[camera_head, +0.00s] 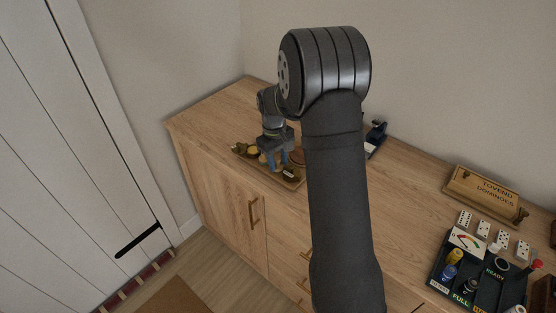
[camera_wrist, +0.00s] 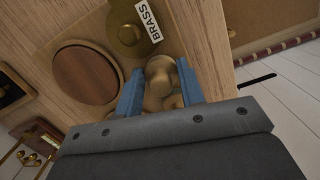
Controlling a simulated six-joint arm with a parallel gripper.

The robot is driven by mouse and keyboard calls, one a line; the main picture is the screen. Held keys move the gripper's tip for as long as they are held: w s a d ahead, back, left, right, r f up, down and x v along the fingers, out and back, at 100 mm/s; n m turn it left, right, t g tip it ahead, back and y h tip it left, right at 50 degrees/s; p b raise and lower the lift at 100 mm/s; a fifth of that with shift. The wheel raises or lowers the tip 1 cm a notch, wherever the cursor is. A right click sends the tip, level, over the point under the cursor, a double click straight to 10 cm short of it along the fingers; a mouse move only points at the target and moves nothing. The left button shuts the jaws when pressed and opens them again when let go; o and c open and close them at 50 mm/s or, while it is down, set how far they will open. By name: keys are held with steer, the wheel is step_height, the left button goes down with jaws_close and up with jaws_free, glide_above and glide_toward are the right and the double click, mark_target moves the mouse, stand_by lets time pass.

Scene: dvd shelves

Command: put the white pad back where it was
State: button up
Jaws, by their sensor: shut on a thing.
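My gripper (camera_head: 273,160) is low over a wooden tray (camera_head: 298,184) at the left part of the wooden cabinet top. In the wrist view its blue fingers (camera_wrist: 161,88) are shut on a tan rounded piece (camera_wrist: 159,68), partly hidden by the fingers and gripper body. I cannot tell whether the piece touches the tray. I cannot make out a white pad for certain in either view.
The wrist view shows a round brown disc (camera_wrist: 86,76) and a brass-coloured piece (camera_wrist: 127,28) beside a BRASS label (camera_wrist: 149,20). A dark tray (camera_head: 440,270), dominoes (camera_head: 483,229) and a wooden box (camera_head: 484,192) stand right. My arm hides the middle.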

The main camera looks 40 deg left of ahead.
mark_target(279, 160)
steer(key=o, duration=0.9)
steer(key=shift+f, duration=0.1)
steer(key=r, duration=0.4)
steer(key=a+r, duration=0.1)
steer(key=r, duration=0.7)
steer(key=shift+w+a+r, duration=0.1)
steer(key=shift+w+a, duration=0.05)
steer(key=shift+a, duration=0.05)
steer(key=f, duration=0.4)
steer(key=d+f, duration=0.1)
steer(key=f, duration=0.7)
steer(key=shift+d+f, duration=0.2)
steer(key=shift+d, duration=0.05)
step_height(279, 160, up, 3)
steer(key=shift+f, duration=0.15)
steer(key=shift+r, duration=0.75)
